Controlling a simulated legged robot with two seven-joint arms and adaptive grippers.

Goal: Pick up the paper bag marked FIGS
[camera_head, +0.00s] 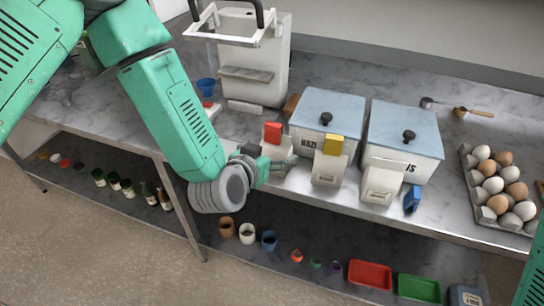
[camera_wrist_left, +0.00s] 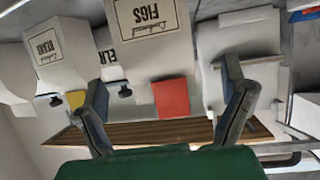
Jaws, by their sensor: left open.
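The FIGS bag is a pale block-like paper bag with a red clip; in the head view it (camera_head: 275,148) stands near the counter's front edge, partly hidden by my left gripper (camera_head: 274,165). In the left wrist view the FIGS bag (camera_wrist_left: 157,48) shows its label upside down, with the red clip (camera_wrist_left: 171,98) between the open fingers. My left gripper (camera_wrist_left: 165,75) is open and has nothing clamped. I cannot tell whether a finger touches the bag. My right gripper is out of view.
A bag with a yellow clip (camera_head: 329,168) and another pale bag (camera_head: 382,184) stand to the right. Two lidded bins (camera_head: 318,106) (camera_head: 405,130) are behind them. A white machine (camera_head: 254,75) stands behind left. An egg tray (camera_head: 519,222) is far right. Small containers sit on the lower shelf (camera_head: 325,270).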

